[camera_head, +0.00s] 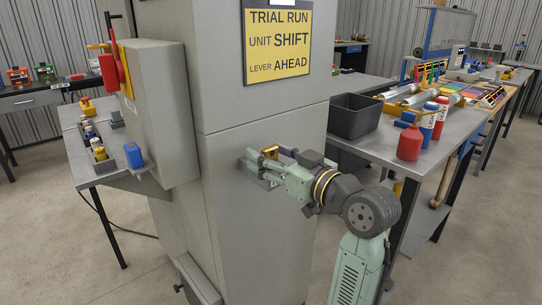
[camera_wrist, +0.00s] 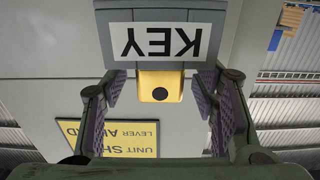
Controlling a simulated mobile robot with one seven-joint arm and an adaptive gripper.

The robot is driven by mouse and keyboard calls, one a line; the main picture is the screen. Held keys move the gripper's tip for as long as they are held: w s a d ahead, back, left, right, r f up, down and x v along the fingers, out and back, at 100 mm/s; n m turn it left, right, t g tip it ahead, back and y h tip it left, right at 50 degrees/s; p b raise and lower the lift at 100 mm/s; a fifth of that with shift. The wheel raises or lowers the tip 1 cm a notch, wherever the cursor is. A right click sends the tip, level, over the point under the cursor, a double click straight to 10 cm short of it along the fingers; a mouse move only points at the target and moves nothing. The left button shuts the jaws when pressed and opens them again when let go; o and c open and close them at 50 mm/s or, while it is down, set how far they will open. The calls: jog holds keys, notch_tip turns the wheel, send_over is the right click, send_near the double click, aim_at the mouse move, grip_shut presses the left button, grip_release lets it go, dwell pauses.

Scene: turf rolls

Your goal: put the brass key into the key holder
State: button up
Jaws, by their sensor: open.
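The brass key (camera_wrist: 160,80) shows its yellow head with a dark hole in the wrist view. It sits right against the edge of the grey key holder (camera_wrist: 160,15), whose white label reads KEY upside down. The key's shaft is hidden, seemingly inside or behind the holder. My gripper (camera_wrist: 160,100) is open, with one purple-padded finger on each side of the key head and a gap at both sides. In the head view my gripper (camera_head: 262,166) is at the front of the grey cabinet, with the yellow key (camera_head: 270,152) between its fingers.
The tall grey cabinet (camera_head: 225,235) carries a yellow sign (camera_head: 277,40) and a side box with a red lever (camera_head: 110,72). To the right, a workbench holds a black bin (camera_head: 355,116) and red bottles (camera_head: 410,142). A small bench (camera_head: 85,165) stands left.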

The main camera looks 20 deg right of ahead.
jog(key=v, duration=1.2)
dwell(0.5)
